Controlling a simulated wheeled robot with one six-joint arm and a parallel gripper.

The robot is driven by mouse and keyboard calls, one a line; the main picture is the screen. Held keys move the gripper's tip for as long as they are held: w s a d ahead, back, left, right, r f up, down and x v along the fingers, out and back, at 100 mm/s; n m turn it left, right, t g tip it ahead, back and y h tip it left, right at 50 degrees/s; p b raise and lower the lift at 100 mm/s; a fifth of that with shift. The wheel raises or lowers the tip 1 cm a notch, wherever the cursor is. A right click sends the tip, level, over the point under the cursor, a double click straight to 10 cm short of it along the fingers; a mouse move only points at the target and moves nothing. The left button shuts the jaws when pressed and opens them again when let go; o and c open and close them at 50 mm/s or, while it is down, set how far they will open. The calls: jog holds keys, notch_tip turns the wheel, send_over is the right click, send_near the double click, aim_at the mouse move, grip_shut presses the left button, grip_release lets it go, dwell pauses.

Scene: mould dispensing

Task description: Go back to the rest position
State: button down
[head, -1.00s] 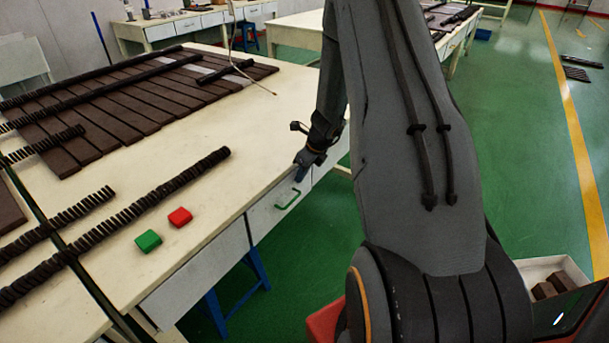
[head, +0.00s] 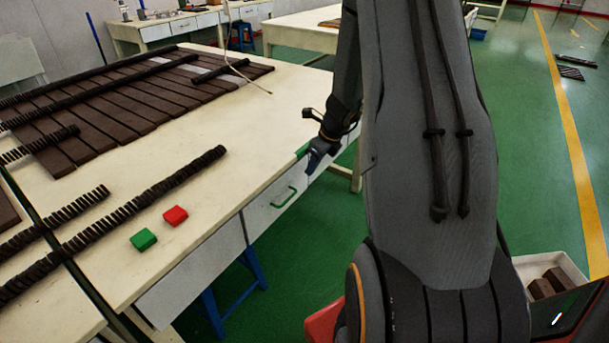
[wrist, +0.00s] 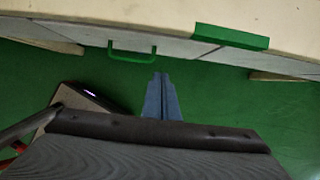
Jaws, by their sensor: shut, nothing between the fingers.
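My gripper (head: 314,165) is at the right front edge of the cream table (head: 250,135) in the head view, with its fingers pointing down. In the wrist view my gripper (wrist: 158,78) shows as two blue fingers lying together, shut and empty. Below its tips in that view is green floor, with the table front just beyond. The fingers touch nothing that I can see.
A green drawer handle (head: 284,197) sits on the table front; it also shows in the wrist view (wrist: 131,52). A red block (head: 175,215) and a green block (head: 143,239) lie on the table. Dark brown slabs (head: 110,118) cover its far part. A white box (head: 550,262) stands at lower right.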

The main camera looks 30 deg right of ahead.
jog(key=shift+v, duration=2.25)
jog(key=shift+s+a, duration=0.1)
jog(key=shift+a, duration=0.05)
jog(key=s+a+r+n+g, duration=0.1)
jog(key=s+a+r+n, duration=0.25)
jog(key=a+n, duration=0.45)
jog(key=s+a+r+n+g, duration=0.1)
jog(key=s+a+r+n, duration=0.2)
jog(key=s+a+n, duration=0.35)
jog(key=s+a+r+n+g+h, duration=0.1)
jog(key=s+a+r+n, duration=0.2)
jog(key=s+a+n, duration=0.6)
jog(key=s+n, duration=0.2)
jog(key=n, duration=0.5)
jog(key=shift+g+h, duration=0.3)
jog(key=shift+h, duration=0.1)
jog(key=shift+s+n, duration=0.1)
jog(key=shift+n, duration=0.15)
